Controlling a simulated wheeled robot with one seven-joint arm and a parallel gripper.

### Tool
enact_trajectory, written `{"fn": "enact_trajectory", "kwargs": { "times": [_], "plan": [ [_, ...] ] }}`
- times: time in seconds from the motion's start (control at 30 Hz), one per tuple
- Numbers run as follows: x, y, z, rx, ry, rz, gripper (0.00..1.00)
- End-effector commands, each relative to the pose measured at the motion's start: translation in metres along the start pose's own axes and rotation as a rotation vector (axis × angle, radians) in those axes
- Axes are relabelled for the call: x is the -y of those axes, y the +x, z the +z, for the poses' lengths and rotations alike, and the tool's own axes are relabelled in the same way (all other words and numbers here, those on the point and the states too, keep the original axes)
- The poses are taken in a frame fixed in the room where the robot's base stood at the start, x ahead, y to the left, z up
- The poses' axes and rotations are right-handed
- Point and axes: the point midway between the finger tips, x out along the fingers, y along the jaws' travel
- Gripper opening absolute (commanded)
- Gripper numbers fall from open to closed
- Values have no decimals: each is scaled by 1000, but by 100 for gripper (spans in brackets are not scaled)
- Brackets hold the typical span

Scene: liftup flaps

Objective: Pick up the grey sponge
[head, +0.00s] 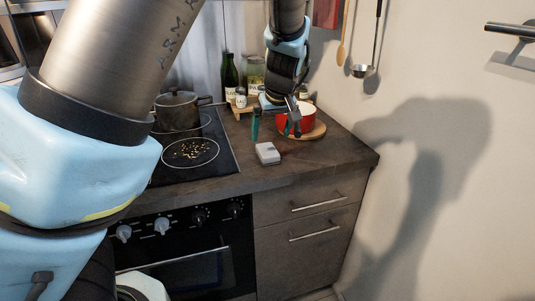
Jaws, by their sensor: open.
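The grey sponge (267,153) looks like a small light-grey block. It lies on the dark countertop (335,150), just right of the hob. My gripper (276,134) is open, pointing down, with its fingers apart and nothing seen between them. It appears above and slightly behind the sponge, and I see no contact. The exact height of the fingertips over the counter cannot be told from this one view.
A red pot (308,117) on a round wooden board (316,133) stands close behind the gripper's right finger. A lidded metal pot (176,110) is on the hob (217,158). Bottles and jars (230,77) stand at the back. The counter right of the sponge is clear.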

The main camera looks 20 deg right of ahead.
Motion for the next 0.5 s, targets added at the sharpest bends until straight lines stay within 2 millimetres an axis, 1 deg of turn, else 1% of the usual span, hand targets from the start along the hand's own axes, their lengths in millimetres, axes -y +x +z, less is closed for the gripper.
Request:
{"fn": "enact_trajectory", "kwargs": {
  "times": [0.03, 0.1, 0.37, 0.5],
  "plan": [
    [2, 8, -1, 1, -1, -4, 100],
    [1, 18, 0, 1, 0, -2, 100],
    [1, 37, -1, 2, 0, -2, 100],
    [1, 57, -3, 3, -1, -4, 100]
  ]
}}
